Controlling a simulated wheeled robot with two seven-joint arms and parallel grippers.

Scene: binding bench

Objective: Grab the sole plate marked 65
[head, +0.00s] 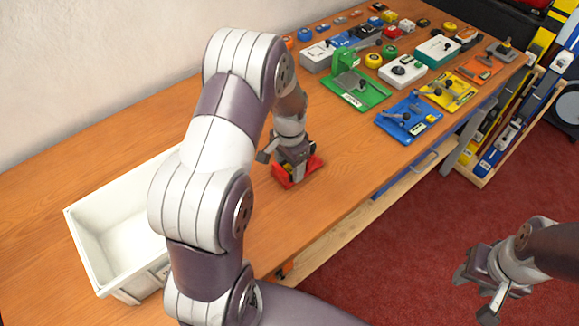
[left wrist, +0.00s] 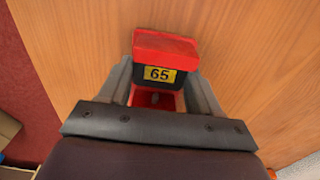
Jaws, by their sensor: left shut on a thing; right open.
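The red sole plate (head: 291,176) lies on the wooden bench, under my left gripper (head: 295,166). In the left wrist view the sole plate (left wrist: 166,44) shows a dark block with a yellow label reading 65. My left gripper (left wrist: 160,92) has a finger on each side of that part and is shut on it. The plate's near portion is partly hidden by the gripper. My right gripper (head: 478,287) is open and empty, above the red carpet at the lower right.
A white bin (head: 88,252) stands left of my left arm. Farther back are a green plate (head: 371,96), a blue plate (head: 392,127), a yellow plate (head: 462,88) and several small tools. The bench between is clear.

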